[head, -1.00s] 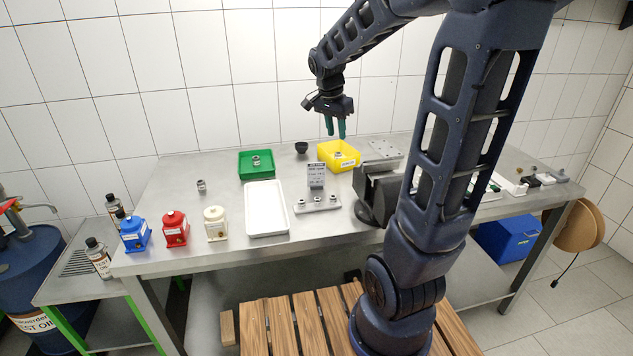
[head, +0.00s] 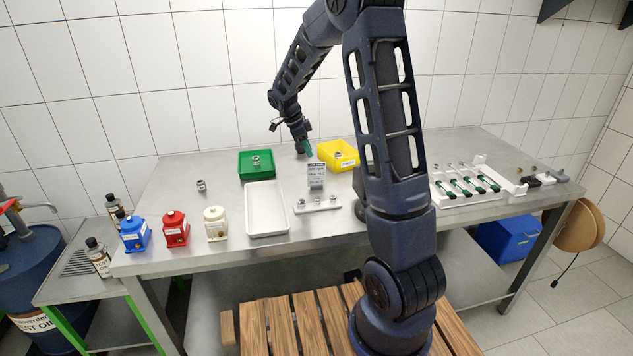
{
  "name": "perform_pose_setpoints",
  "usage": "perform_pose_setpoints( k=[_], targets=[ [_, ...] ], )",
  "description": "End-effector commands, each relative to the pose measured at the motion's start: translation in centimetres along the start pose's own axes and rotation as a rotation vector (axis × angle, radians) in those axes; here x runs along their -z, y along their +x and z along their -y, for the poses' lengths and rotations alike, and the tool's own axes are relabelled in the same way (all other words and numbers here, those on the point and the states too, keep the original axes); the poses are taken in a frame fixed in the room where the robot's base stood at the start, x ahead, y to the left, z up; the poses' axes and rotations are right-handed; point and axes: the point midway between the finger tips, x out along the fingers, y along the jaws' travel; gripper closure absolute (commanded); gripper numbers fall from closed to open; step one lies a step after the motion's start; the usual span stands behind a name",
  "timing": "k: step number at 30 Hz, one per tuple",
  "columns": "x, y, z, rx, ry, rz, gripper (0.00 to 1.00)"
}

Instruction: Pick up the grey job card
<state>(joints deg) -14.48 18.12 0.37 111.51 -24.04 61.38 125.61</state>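The grey job card (head: 316,175) stands upright on the steel table, just behind a small metal rack with round fittings (head: 317,204). Its face, with dark header and print, is toward the camera. My gripper (head: 308,150) is low over the back of the table, behind the card and slightly to its left, between the green and yellow trays. Its green fingertips point down and to the right. The fingers overlap in this view, so their spacing does not show. No held thing is visible. I cannot tell whether the fingers touch the card.
The green tray (head: 243,174) and yellow bin (head: 349,163) flank the card at the back. An empty white tray (head: 265,225) lies left of it. Blue (head: 134,236), red (head: 174,232) and cream (head: 215,226) pumps stand at front left. My arm hides part of the table right of the card.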

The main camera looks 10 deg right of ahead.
Motion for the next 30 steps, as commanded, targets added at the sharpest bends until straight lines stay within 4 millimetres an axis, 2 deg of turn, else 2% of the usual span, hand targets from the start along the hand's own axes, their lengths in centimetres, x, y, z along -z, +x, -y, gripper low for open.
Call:
perform_pose_setpoints(
  k=[9, 17, 27, 30],
  targets=[
    [0.1, 4.3, -0.1, -0.001, 0.000, 0.000, 0.71],
    [0.1, 5.5, -0.1, -0.001, -0.001, 0.001, 0.71],
    [0.0, 9.6, -0.4, -0.001, -0.001, 0.000, 0.71],
    [0.0, 10.2, -0.4, -0.001, 0.000, 0.000, 0.71]
  ],
)
